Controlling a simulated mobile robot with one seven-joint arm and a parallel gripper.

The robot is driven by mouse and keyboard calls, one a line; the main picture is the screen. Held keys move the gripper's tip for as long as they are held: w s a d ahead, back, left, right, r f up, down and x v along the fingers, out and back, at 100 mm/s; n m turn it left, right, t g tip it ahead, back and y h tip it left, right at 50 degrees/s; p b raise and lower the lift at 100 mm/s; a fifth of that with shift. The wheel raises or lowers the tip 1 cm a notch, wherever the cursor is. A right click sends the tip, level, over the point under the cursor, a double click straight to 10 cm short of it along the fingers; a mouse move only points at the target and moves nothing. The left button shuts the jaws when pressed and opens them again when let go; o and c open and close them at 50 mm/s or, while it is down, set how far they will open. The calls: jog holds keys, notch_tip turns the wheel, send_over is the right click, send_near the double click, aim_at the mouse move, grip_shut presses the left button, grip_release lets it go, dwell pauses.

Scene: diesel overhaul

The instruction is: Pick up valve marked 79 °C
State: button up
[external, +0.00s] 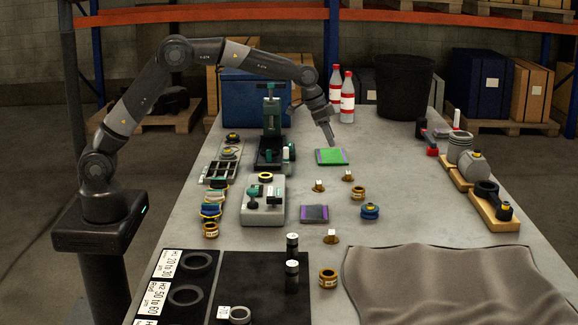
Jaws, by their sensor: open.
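My gripper (328,137) hangs above the table, pointing down, just above and beyond the green pad (332,156). It is open, and I see nothing between its fingers. No 79 °C marking is legible in this view, so I cannot tell which part is that valve. Small brass-and-white pieces stand on the table (400,200): one left of centre (318,186), one right of it (348,176) and one nearer the camera (331,237). Brass ringed parts stand at the middle right (358,193), near the front (328,278) and at the left (210,230).
A green bench device (271,130) and a grey fixture (263,205) stand left. Red-and-white bottles (347,97) and a black bucket (403,85) stand behind. A grey cloth (450,285) covers the front right. Pistons on wooden blocks (492,205) line the right edge.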

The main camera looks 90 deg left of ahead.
aim_at(348, 172)
jog(key=x, duration=0.4)
jog(key=a+x, duration=0.1)
jog(key=x, duration=0.9)
jog(key=shift+w+a, duration=0.3)
jog(key=shift+w, duration=0.1)
jog(key=shift+c, duration=0.4)
grip_shut()
jog(key=shift+r, duration=0.15)
